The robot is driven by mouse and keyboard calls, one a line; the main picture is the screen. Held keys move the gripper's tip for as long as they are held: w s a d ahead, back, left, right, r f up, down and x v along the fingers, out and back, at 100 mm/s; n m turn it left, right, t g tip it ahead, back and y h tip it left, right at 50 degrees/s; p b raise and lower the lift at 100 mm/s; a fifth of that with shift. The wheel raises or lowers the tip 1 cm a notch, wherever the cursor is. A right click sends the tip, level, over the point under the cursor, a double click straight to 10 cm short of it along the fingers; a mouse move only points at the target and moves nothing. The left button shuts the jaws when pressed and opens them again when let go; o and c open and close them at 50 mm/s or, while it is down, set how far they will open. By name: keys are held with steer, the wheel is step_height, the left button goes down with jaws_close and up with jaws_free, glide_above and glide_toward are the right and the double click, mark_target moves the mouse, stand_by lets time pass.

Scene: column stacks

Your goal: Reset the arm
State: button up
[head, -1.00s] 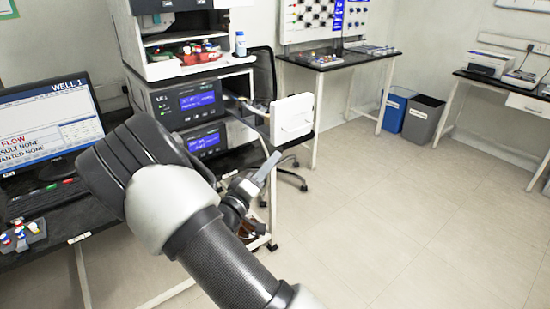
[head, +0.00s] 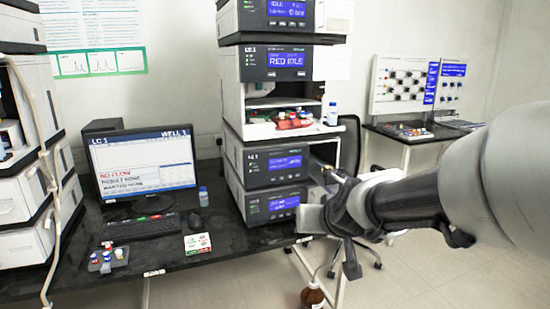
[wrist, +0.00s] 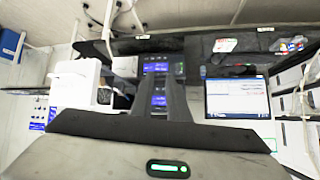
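My arm (head: 420,195) enters the head view from the right edge and reaches left across the front of the instrument stack. My gripper (head: 313,214) is at its end, in front of the lower right of the stack, near the bench's right end. In the wrist view my gripper (wrist: 158,85) shows two dark fingers standing apart, with blue instrument displays visible between them. Nothing shows held between the fingers. Part of the gripper's far side is hidden in the head view.
The black bench (head: 190,262) holds a monitor (head: 143,163), a keyboard (head: 140,227), a vial rack (head: 108,260) and a colour-marked card (head: 197,243). The instrument stack (head: 275,170) is close behind my gripper. A brown bottle (head: 312,298) is below.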

steer(key=s+d+g+h, duration=0.1)
steer(key=s+d+g, duration=0.15)
steer(key=s, duration=0.95)
steer(key=s+d+g, duration=0.2)
steer(key=s+d, duration=0.1)
steer(key=s, duration=0.9)
step_height(320, 180, up, 16)
steer(key=p, duration=1.5)
steer(key=shift+w+a+r+p, duration=0.25)
steer(key=shift+a+p, duration=0.05)
steer(key=shift+p, duration=0.1)
